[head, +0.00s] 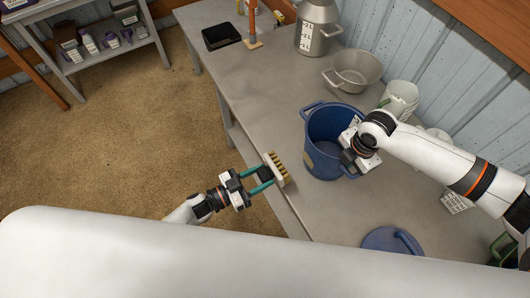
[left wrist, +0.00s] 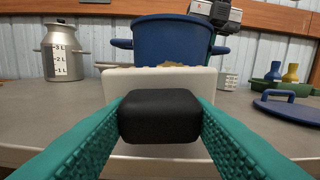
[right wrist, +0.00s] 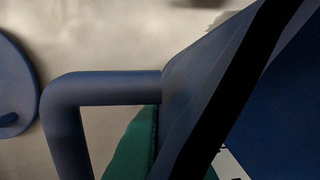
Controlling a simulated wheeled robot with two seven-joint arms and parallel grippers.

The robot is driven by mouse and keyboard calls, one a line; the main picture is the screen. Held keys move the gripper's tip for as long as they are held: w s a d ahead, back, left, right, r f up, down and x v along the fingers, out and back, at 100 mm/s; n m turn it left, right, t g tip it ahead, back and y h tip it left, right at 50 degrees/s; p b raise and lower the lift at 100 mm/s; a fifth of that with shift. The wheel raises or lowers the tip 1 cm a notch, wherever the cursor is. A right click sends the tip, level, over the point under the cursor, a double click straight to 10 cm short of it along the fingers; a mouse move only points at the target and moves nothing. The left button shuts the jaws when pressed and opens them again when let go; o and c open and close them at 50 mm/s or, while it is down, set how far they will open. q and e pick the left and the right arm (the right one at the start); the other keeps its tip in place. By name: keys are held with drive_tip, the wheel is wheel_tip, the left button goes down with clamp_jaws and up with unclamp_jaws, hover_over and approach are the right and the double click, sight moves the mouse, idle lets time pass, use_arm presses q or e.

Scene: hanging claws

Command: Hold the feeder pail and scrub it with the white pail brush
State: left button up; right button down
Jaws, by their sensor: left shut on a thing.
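The blue feeder pail (head: 318,160) stands upright on the grey table; it also shows in the left wrist view (left wrist: 170,40). My right gripper (head: 350,162) is at the pail's near right rim. In the right wrist view a green finger (right wrist: 132,150) shows behind the pail's blue side handle (right wrist: 100,85); the other finger is hidden, so its grip is unclear. My left gripper (head: 263,180) is shut on the black grip (left wrist: 160,116) of the white pail brush (head: 278,170). The brush's yellowish bristles face the pail, apart from it, at the table's front edge.
A blue lid (head: 392,242) lies right of the pail. A metal bowl (head: 355,70), a milk can (head: 317,28), a whitish bucket (head: 402,97) and a black tray (head: 221,36) stand farther back. The table left of the pail is clear.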

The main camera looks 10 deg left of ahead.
sight(278, 170)
use_arm(q)
drive_tip(key=shift+s+d+f, duration=0.1)
drive_tip(key=shift+s, duration=0.05)
drive_tip(key=shift+d, duration=0.15)
drive_tip(key=shift+x, duration=2.75)
drive_tip(key=shift+w+d+r, duration=0.3)
drive_tip(key=shift+w+d, duration=0.45)
drive_tip(key=shift+w, duration=0.1)
drive_tip(key=shift+s, duration=0.1)
